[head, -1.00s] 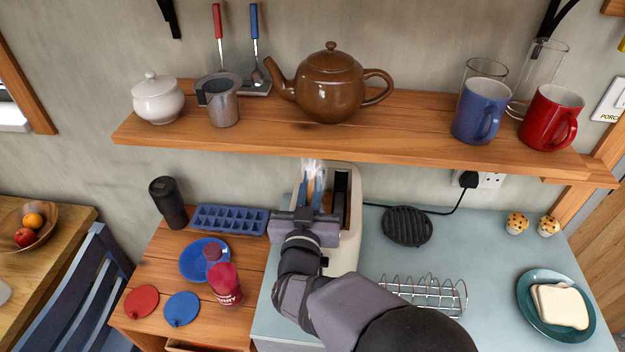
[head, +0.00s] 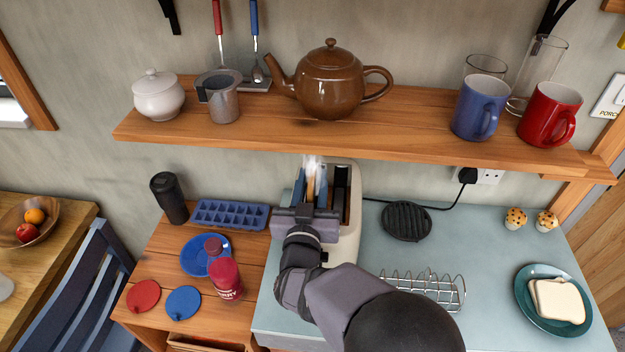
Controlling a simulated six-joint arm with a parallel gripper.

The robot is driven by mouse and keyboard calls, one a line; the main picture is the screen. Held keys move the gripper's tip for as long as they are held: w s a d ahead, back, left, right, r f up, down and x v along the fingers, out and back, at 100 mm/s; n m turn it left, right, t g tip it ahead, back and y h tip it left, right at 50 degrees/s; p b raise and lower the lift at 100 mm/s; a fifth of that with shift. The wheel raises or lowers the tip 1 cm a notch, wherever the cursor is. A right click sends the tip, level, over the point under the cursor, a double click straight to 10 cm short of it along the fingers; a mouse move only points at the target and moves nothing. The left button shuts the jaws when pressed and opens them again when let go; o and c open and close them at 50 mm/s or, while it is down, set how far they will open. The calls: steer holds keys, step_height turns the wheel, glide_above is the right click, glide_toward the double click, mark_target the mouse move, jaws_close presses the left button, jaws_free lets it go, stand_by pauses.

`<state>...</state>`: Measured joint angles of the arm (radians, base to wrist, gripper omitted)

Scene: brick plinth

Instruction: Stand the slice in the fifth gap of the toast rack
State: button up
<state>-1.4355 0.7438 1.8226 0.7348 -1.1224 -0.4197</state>
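The cream toaster (head: 349,232) stands at the left back of the blue-grey counter, and its right slot looks dark and empty. My gripper (head: 311,180) is over the toaster's left side, with its blue fingers pointing away from me. A browned slice (head: 311,186) shows as a narrow edge between the fingers, with a pale wisp above it. I cannot tell whether the fingers press on it, and its lower part is hidden. The wire toast rack (head: 442,288) stands on the counter to the right of my arm, which hides part of it. No bread shows in its visible gaps.
A wooden shelf (head: 400,129) with a teapot (head: 331,85) and mugs overhangs the back. A teal plate (head: 528,306) with bread stands at right. A red bottle (head: 226,281) is left of the arm.

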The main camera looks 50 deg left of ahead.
mark_target(310, 189)
steer(key=b+v, duration=0.1)
steer(key=v, duration=0.2)
steer(key=b+v, duration=0.2)
steer(key=v, duration=0.1)
steer(key=shift+s+a+r, duration=0.1)
steer(key=shift+s+a, duration=0.05)
steer(key=shift+s, duration=0.2)
steer(key=shift+o, duration=0.6)
steer(key=shift+s+d+b, duration=0.35)
steer(key=shift+d, duration=0.1)
steer(key=shift+r, duration=0.1)
steer(key=shift+w+r+p, duration=0.15)
steer(key=shift+r+p, duration=0.45)
steer(key=shift+p, duration=0.55)
steer(key=shift+w+r+m+g+h+p, duration=0.1)
steer(key=shift+r+m+g+h+p, duration=0.15)
steer(key=shift+g+h+p, duration=0.45)
steer(key=shift+w+a+f+p, duration=0.1)
steer(key=shift+f+p, duration=0.2)
steer(key=shift+f, duration=0.05)
steer(key=shift+p+x, duration=0.4)
steer(key=shift+x, duration=0.65)
